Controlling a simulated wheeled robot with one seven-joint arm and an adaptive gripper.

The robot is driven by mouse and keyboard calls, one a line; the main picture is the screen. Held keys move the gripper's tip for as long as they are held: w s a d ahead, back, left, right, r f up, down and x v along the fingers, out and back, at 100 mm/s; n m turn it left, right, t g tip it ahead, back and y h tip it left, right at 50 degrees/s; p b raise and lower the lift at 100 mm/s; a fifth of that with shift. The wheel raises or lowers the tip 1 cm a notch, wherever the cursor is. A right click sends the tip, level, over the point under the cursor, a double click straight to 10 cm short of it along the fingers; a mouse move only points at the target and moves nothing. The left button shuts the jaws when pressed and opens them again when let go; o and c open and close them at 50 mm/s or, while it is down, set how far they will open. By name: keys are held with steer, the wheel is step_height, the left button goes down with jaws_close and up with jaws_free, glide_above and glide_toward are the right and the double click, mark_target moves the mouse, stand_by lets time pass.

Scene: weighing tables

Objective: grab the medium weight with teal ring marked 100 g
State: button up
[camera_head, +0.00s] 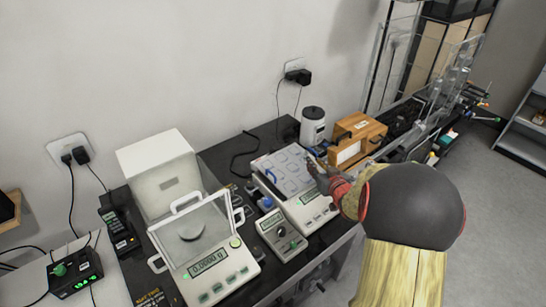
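I cannot make out a weight with a teal ring marked 100 g in the head view. My gripper (317,176) is dark and small in the picture, at the right edge of a flat pale panel (284,170) on a white instrument. Its fingers are too small and too hidden to tell whether they are open or hold anything. My arm comes in from the lower right and covers part of the table's right side. A small blue item (267,203) stands left of the white instrument; I cannot tell what it is.
A balance (212,272) with a lit display and clear shield stands at the front left, beside a white box (160,170). A small grey meter (280,232), a white canister (313,125) and a wooden box (360,130) crowd the black table. Cables hang behind.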

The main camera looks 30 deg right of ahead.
mark_target(307, 154)
steer(key=shift+w+f, duration=0.2)
steer(key=shift+w, duration=0.2)
steer(key=b+x, duration=0.3)
steer(key=x, duration=0.4)
steer(key=shift+d, duration=0.15)
steer(key=shift+r, duration=0.1)
steer(key=c, duration=0.3)
jaws_close()
